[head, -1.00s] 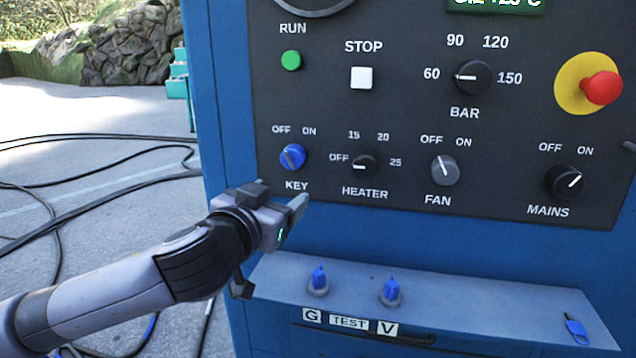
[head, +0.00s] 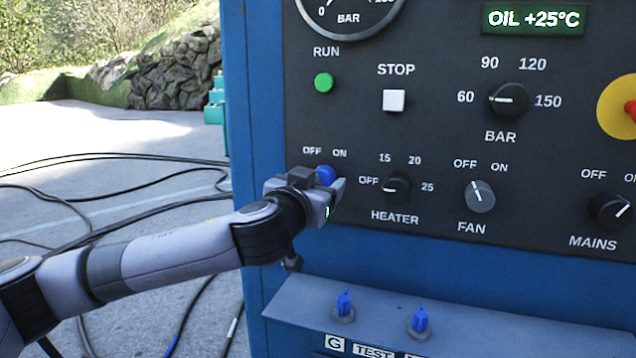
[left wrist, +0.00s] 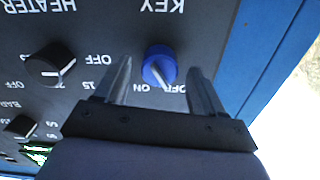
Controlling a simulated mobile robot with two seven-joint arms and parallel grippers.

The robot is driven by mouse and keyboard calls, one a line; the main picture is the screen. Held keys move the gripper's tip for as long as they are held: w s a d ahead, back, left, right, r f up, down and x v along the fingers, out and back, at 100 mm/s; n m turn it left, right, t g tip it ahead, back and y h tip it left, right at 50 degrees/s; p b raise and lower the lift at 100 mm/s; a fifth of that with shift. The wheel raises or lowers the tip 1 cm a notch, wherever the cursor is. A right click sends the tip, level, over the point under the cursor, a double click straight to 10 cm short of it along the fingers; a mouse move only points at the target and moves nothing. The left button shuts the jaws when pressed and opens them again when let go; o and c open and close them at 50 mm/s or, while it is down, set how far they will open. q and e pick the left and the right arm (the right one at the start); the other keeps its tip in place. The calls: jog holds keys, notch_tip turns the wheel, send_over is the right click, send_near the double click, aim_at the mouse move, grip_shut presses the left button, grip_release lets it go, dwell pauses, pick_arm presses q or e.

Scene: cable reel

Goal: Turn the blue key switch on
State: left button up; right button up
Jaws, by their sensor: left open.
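The blue key switch (head: 325,174) is on the dark panel, partly hidden behind my left gripper in the head view. In the left wrist view the blue knob (left wrist: 159,66) shows whole, and its white mark points toward the OFF label. My left gripper (head: 322,184) is open at the knob. In the left wrist view its two fingers (left wrist: 159,70) stand on either side of the knob, with a gap on each side. The KEY label is hidden in the head view but shows in the left wrist view. My right gripper is not in view.
The black HEATER knob (head: 396,188) is close to the right of the key switch. The FAN knob (head: 480,196) is farther right, and the STOP button (head: 393,100) is above. A ledge (head: 380,315) with two blue knobs juts out below. Cables lie on the ground at left.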

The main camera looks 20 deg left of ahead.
pick_arm(q)
jog(key=shift+w, duration=0.25)
jog(key=c, duration=1.1)
jog(key=shift+o, duration=0.2)
